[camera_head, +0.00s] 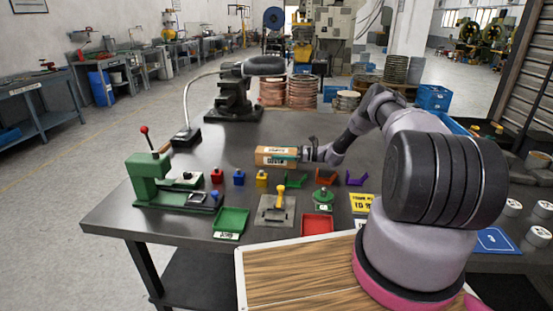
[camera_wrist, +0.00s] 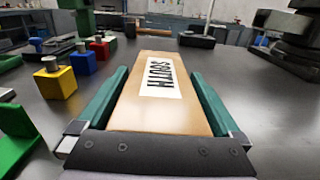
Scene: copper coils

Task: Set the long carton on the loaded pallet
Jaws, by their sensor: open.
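The long carton (camera_head: 270,155) is a tan box on the dark table, with a white label that reads SOUTH in the wrist view (camera_wrist: 128,116). My gripper (camera_head: 299,154) reaches it from the right in the head view. In the wrist view my gripper (camera_wrist: 157,73) is open, with one green finger along each long side of the carton. Narrow gaps show beside the carton, and its underside is hidden. A low wooden pallet (camera_head: 408,90) seems to lie on the floor at the back right, with coils stacked on it; my arm partly covers that area.
Blue (camera_head: 238,177), yellow (camera_head: 262,179) and red (camera_head: 217,176) blocks stand near the carton. A green press (camera_head: 146,178) is at the left and a dark machine (camera_head: 233,102) behind. Green (camera_head: 231,221) and red (camera_head: 318,224) trays lie in front. Blue crates (camera_head: 433,97) stand at the back right.

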